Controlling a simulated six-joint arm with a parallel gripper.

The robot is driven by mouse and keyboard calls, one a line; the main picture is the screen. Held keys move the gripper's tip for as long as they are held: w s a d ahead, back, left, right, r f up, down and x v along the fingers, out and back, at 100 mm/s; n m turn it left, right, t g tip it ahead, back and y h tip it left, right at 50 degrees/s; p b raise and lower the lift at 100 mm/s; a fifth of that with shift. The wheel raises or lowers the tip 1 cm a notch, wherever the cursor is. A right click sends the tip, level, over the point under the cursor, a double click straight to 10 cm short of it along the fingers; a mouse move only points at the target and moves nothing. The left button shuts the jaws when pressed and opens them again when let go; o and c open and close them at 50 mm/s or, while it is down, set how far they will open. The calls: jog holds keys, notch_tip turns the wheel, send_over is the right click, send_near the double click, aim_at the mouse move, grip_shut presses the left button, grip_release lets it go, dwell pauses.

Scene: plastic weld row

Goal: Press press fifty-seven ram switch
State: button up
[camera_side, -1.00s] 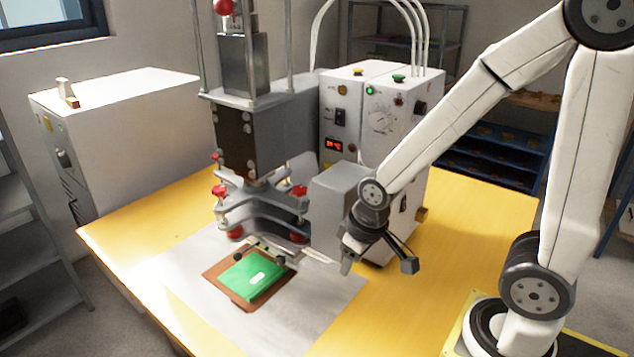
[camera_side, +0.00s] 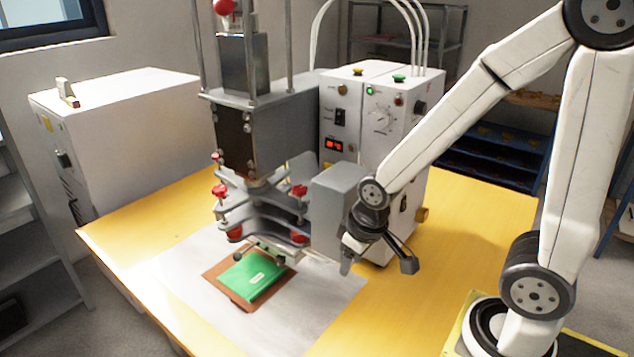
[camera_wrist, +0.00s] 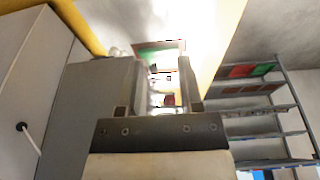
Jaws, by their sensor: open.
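The welding press (camera_side: 236,140) stands on the yellow table, with its grey and white control box (camera_side: 362,130) at its right. The box carries a black rocker switch (camera_side: 340,116), a red display (camera_side: 333,145), a round dial, and yellow and green buttons on top. I cannot tell which control is the ram switch. My gripper (camera_side: 378,264) is open and empty, pointing down in front of the box, low over the table and right of the press head. It touches no switch that I can see. In the wrist view my gripper (camera_wrist: 154,108) shows both fingers apart with nothing between them.
A green folder-like piece (camera_side: 253,274) lies on a brown plate under the press head, on a pale sheet. A grey housing (camera_side: 337,210) stands close left of my gripper. The table's right side (camera_side: 470,225) is clear. A white cabinet (camera_side: 130,130) stands left.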

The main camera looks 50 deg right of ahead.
jog(key=shift+w+r, duration=0.1)
grip_shut()
jog(key=w+r+n+t+h, duration=0.15)
jog(key=w+r+t, duration=0.25)
jog(key=w+r, duration=0.75)
jog(key=w+r+n+t, duration=0.3)
jog(key=w+r, duration=0.6)
jog(key=r, duration=0.6)
jog(key=s+d+f+m+g+h, duration=0.1)
jog(key=s+d+m+g+h, duration=0.1)
jog(key=d, duration=0.5)
jog(key=s+d+f+m+g+h, duration=0.1)
jog(key=d+m+g+h, duration=0.1)
jog(key=d, duration=0.6)
jog(key=shift+s+d+f+m+g, duration=0.2)
jog(key=shift+s+m+g, duration=0.15)
jog(key=shift+m+g, duration=0.4)
